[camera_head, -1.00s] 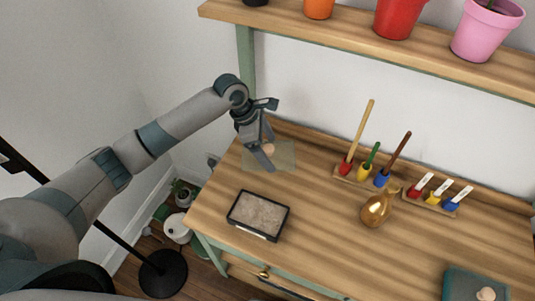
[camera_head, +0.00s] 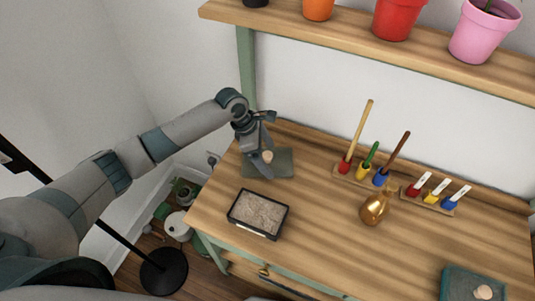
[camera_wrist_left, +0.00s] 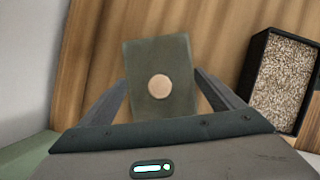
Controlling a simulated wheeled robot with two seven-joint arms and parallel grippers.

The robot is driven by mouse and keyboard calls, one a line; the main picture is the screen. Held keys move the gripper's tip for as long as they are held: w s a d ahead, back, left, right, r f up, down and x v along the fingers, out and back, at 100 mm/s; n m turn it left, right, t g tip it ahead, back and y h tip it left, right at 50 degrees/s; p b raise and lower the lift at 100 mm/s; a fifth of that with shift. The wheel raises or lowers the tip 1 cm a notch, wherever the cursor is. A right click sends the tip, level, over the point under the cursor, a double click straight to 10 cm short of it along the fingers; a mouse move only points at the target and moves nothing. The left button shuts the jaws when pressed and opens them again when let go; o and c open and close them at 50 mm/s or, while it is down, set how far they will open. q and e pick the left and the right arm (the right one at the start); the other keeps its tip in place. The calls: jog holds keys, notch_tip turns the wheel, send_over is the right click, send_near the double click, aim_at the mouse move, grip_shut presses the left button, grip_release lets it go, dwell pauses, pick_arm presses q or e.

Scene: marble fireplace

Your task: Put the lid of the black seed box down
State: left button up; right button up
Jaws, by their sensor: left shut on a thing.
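The lid (camera_head: 283,163) is a flat dark green-grey rectangle with a round pale wooden knob. It is at the back left of the wooden bench, flat on the top or very close above it. In the left wrist view the lid (camera_wrist_left: 158,58) lies between the fingers, with the knob facing the camera. The black seed box (camera_head: 258,213) stands open, nearer the front, filled with pale grainy seed; it also shows at the right of the left wrist view (camera_wrist_left: 283,72). My right gripper is out of view.
A rack of wood-handled tools (camera_head: 376,178), a rack with white labels (camera_head: 435,198) and a brass pot (camera_head: 374,208) stand to the right. A teal box (camera_head: 458,284) with a pale knob is at lower right. Potted plants line the shelf (camera_head: 340,32).

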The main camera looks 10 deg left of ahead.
pick_arm(q)
jog(key=o, duration=0.9)
jog(key=shift+f, duration=0.1)
jog(key=w+b+v, duration=0.1)
jog(key=v, duration=1.1)
jog(key=shift+s, duration=0.45)
jog(key=shift+d, duration=0.1)
